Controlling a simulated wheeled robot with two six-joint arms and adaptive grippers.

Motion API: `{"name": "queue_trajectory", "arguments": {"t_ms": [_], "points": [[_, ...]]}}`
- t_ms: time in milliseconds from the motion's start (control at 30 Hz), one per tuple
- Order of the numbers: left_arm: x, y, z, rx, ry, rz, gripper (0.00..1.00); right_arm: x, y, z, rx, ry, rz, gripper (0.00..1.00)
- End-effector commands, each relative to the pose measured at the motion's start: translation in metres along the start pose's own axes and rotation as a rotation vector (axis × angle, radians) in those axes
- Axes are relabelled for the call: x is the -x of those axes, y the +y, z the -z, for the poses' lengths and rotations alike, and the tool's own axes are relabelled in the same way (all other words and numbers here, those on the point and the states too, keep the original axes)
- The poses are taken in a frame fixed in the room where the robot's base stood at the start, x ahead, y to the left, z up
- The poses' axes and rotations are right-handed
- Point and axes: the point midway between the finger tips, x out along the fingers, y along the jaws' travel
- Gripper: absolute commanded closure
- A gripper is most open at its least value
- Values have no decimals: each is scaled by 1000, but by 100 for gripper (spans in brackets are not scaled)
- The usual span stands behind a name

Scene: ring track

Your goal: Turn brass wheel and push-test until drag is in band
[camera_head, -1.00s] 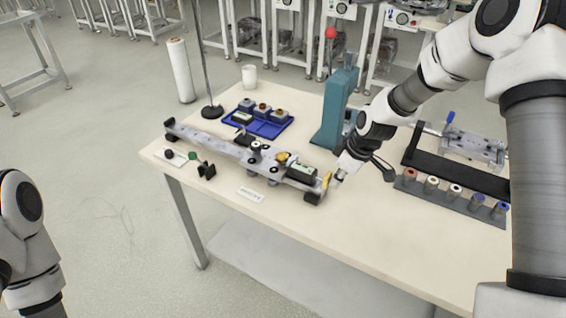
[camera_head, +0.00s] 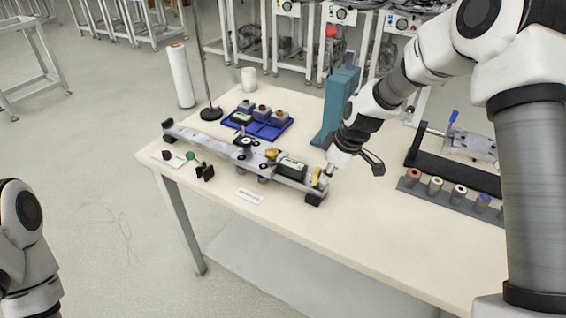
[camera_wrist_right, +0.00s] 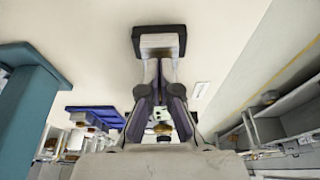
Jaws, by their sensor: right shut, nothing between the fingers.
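A long grey track (camera_head: 205,138) lies across the table with a black foot (camera_head: 315,199) at its right end. A carriage with a boxed display (camera_head: 291,168) sits on the track's right half, with a small brass wheel (camera_head: 271,154) just left of the display. A yellow piece (camera_head: 317,176) stands at the carriage's right side. My right gripper (camera_head: 327,174) is shut and empty, close to the yellow piece; I cannot tell whether they touch. The right wrist view shows the black foot (camera_wrist_right: 158,41) beyond the fingers and the display partly hidden between them. My left gripper is out of view.
A blue tray (camera_head: 262,133) with small blocks lies behind the track. A teal press (camera_head: 338,100) stands behind my right gripper. A rack of coloured cylinders (camera_head: 448,199) is at the right. A label (camera_head: 249,196) lies in front; the front right tabletop is clear.

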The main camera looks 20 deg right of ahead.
Motion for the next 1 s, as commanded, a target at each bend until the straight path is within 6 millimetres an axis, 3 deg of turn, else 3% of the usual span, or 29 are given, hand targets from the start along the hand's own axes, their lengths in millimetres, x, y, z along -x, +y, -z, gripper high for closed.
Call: {"name": "queue_trajectory", "arguments": {"t_ms": [1000], "points": [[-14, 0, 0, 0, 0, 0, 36, -11, 1, 35, 0, 0, -2, 100]]}}
